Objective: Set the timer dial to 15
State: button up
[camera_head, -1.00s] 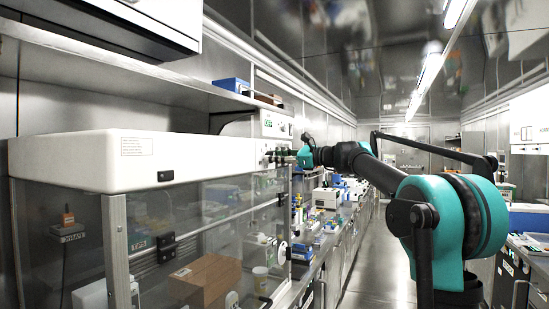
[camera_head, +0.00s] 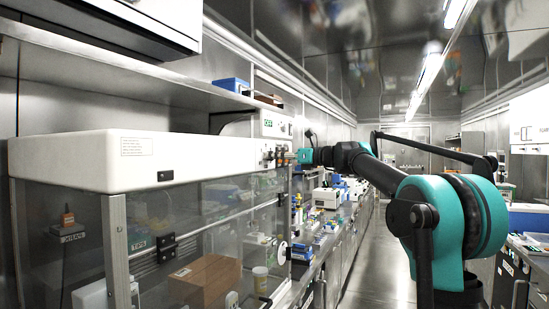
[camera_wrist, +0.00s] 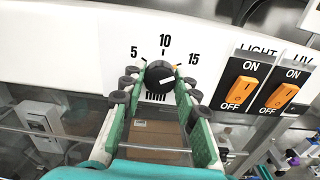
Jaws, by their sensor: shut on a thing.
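The timer dial (camera_wrist: 159,76) is a round black knob on the white panel in the wrist view, with printed marks 5, 10 and 15 around it. A pale pointer mark on its face lies near level, tilted slightly up to the right; which number it indicates is unclear. My gripper (camera_wrist: 160,84) has its green fingers with black pads on the left and right of the dial and is shut on it. In the head view my gripper (camera_head: 284,156) reaches the right end of the white hood (camera_head: 90,158), where the dial is too small to make out.
Right of the dial are orange switches for LIGHT (camera_wrist: 245,90) and UV (camera_wrist: 281,96). Below the panel is the hood's clear front, with a brown box (camera_head: 203,281) behind it. A cluttered bench (camera_head: 330,225) runs along the left; the aisle floor (camera_head: 362,280) is clear.

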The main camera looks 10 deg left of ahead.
jog(key=shift+f, duration=0.1)
jog(key=o, duration=1.2)
jog(key=shift+c, duration=0.2)
jog(key=v, duration=1.2)
jog(key=s+d+f+n+g+h, duration=0.1)
jog(key=s+f+n+h, duration=0.25)
jog(key=f, duration=0.85)
jog(key=s+d+f+n+h, duration=0.15)
jog(key=s+f+n, duration=0.3)
jog(key=f, duration=0.65)
jog(key=s+d+f+n+g+h, duration=0.1)
jog(key=s+f+n+h, duration=0.3)
jog(key=f, duration=0.8)
jog(key=s+d+f+n+h, duration=0.4)
jog(key=s+d+f, duration=0.3)
jog(key=s+f, duration=0.4)
jog(key=s+d+f+n+h, duration=0.4)
jog(key=s+d+f+n, duration=0.2)
jog(key=s+f, duration=0.5)
notch_tip(320, 180, down, 4)
jog(key=shift+d+r+n, duration=0.15)
jog(key=shift+d+n, duration=0.25)
jog(key=shift+d, duration=0.35)
